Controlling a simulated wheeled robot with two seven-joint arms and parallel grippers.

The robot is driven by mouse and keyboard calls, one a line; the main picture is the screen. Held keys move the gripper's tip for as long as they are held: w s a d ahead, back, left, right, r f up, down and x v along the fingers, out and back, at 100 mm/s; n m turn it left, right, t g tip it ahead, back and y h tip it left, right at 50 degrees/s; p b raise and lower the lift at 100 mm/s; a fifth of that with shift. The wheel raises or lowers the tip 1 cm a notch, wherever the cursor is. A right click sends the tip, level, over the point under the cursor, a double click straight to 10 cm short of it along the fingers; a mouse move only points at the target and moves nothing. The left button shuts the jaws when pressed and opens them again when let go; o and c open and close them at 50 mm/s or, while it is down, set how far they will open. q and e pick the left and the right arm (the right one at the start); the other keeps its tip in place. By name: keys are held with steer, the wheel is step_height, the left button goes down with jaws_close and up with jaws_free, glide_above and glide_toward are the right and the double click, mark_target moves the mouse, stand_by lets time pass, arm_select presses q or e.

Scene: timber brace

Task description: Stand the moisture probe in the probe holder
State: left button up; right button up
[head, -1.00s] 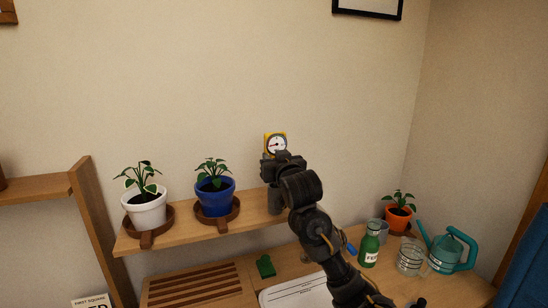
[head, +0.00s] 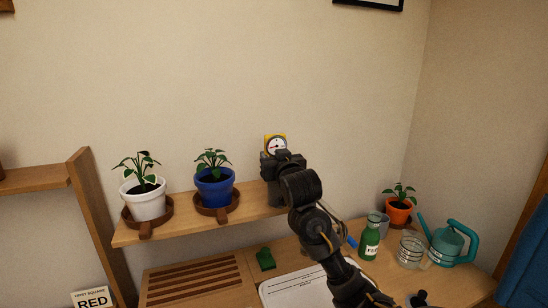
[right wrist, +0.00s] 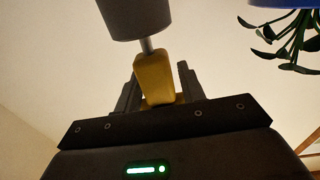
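The moisture probe has a yellow body and a round white dial (head: 277,146), which shows above my right gripper in the head view. My right gripper (head: 273,160) is shut on the probe's yellow body (right wrist: 155,78). The dark grey probe holder (head: 273,193) stands on the wall shelf right below this gripper, partly covered by it. In the right wrist view the probe's metal shaft (right wrist: 147,46) meets the rim of the holder (right wrist: 135,14). How deep the shaft sits inside is hidden. My left gripper is not in view.
The shelf (head: 190,226) also carries a blue pot (head: 214,187) and a white pot (head: 144,203), both left of the holder. Below, the desk holds a green bottle (head: 369,242), a glass jar (head: 410,252), a teal watering can (head: 447,245) and an orange pot (head: 398,212).

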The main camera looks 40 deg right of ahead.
steer(key=shift+o, duration=1.1)
steer(key=shift+s+a+b, duration=0.25)
steer(key=shift+s+b, duration=0.4)
steer(key=shift+b, duration=0.15)
arm_select(q)
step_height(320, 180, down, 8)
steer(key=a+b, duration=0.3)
steer(key=b, duration=0.4)
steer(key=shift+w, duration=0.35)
arm_select(e)
steer(key=v, duration=0.9)
steer(key=shift+s+d+f, duration=0.15)
steer(key=shift+s+d, duration=0.05)
steer(key=shift+s, duration=0.1)
